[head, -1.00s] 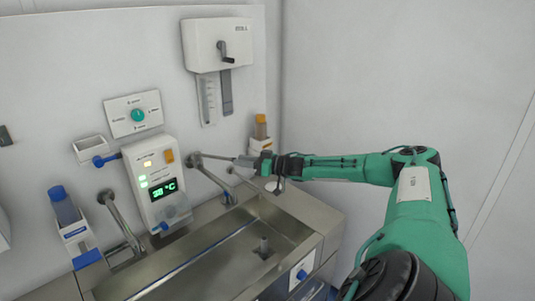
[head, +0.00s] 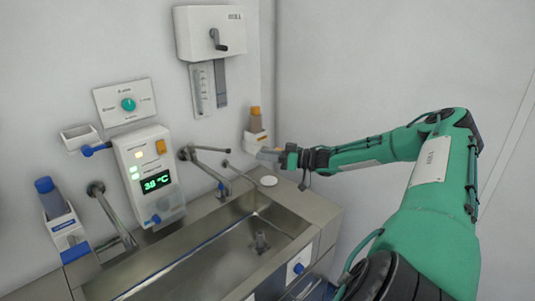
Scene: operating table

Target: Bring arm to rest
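My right arm (head: 435,185) is green and reaches in from the right. Its gripper (head: 264,155) is at the far end, above the right back corner of the steel sink, close to the orange-capped bottle on the wall. The fingers are small and partly hidden, so I cannot tell whether they are open or shut. My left gripper is not in view.
A steel sink (head: 180,273) with taps (head: 207,165) lies below the arm. A control box (head: 149,176) with a lit display and a dispenser (head: 210,33) are on the wall. An orange-capped bottle (head: 256,124) is beside the gripper. The right wall area is clear.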

